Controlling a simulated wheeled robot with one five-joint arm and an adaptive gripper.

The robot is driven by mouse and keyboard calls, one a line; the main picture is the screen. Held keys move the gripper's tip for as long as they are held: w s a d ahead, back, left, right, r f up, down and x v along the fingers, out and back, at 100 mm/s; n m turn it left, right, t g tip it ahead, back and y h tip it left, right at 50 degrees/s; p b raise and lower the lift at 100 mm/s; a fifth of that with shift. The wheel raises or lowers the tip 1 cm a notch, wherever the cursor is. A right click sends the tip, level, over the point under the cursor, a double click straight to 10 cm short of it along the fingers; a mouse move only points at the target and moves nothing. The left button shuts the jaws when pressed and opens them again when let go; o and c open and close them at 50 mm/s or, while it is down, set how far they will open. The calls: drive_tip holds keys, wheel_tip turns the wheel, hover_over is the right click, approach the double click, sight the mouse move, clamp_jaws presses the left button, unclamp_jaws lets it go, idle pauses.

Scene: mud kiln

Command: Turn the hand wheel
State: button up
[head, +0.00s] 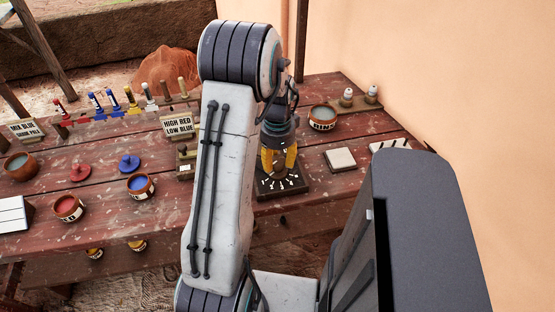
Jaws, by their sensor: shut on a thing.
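My gripper (279,163) points down over the front middle of the wooden table, with yellow fingers on both sides of a small brown part. This looks like the knob of the hand wheel (281,173). The fingers are shut on it. Below it is a dark square base plate (265,192) with white tick marks around the centre. My fingers hide much of the wheel, so its turned angle cannot be read.
The red-brown table (115,208) carries a "HIGH RED LOW BLUE" sign (178,126), a red pot (68,208), a blue pot (140,186) and a rack of coloured-handled tools (130,103). Right of the wheel are a pale tile (340,159) and a labelled bowl (322,118). A wall (440,90) bounds the right.

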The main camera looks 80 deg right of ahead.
drive_tip(key=shift+f, duration=0.1)
drive_tip(key=n+b, duration=0.1)
drive_tip(key=n, duration=0.5)
drive_tip(key=n+b, duration=0.1)
drive_tip(key=n, duration=0.5)
drive_tip(key=shift+a+b, duration=0.1)
drive_tip(key=shift+b, duration=0.2)
drive_tip(key=n, duration=0.6)
drive_tip(key=shift+n+b, duration=0.4)
drive_tip(key=n, duration=0.5)
drive_tip(key=shift+n, duration=0.4)
drive_tip(key=o, duration=1.2)
